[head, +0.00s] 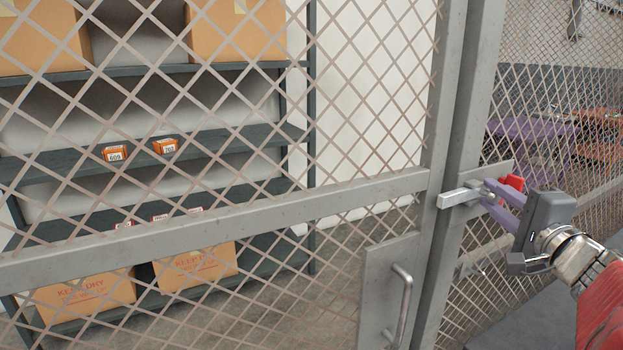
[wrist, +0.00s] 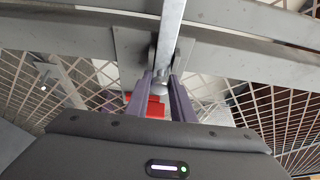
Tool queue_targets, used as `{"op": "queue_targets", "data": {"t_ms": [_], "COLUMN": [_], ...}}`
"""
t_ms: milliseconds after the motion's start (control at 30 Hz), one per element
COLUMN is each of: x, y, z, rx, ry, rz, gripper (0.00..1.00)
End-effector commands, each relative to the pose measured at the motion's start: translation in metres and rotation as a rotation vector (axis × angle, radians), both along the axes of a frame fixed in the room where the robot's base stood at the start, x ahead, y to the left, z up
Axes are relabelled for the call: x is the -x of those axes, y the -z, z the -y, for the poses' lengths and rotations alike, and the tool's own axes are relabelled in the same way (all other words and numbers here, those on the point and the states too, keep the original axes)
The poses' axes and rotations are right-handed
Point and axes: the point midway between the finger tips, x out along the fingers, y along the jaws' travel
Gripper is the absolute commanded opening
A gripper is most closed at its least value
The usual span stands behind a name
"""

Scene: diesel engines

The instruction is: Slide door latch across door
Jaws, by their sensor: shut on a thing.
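The door latch (head: 462,197) is a light metal bar on the door post in the head view. Its left end reaches across the gap toward the mesh door (head: 335,192). A red part (head: 513,182) shows just behind it on the right. My gripper (head: 489,195) has its purple fingers shut on the latch from the right. In the wrist view the latch bar (wrist: 171,30) runs up from between the fingers (wrist: 163,82), with the red part (wrist: 148,108) below. The exact contact is partly hidden.
A door handle (head: 401,305) sits on a metal plate low on the door. Behind the mesh stand shelves (head: 150,155) with cardboard boxes (head: 195,265) and small orange boxes (head: 166,147). A mesh panel (head: 580,130) stands right of the post, close to my arm.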

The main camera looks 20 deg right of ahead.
Motion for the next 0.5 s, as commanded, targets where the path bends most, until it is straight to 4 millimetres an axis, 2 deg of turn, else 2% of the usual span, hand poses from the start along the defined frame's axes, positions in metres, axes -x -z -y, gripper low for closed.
{"op": "queue_targets", "data": {"t_ms": [33, 300, 333, 500], "x": [0.0002, 0.0006, 0.0006, 0.0012], "y": [0.005, 0.0054, 0.0054, 0.0041], "z": [-0.0022, -0.0032, -0.0033, -0.002], "rx": [-0.004, -0.003, -0.003, -0.002], "ry": [-0.004, -0.008, -0.008, -0.004], "rz": [-0.007, -0.009, -0.009, -0.006], "gripper": [0.0, 0.0, 0.23, 0.35]}}
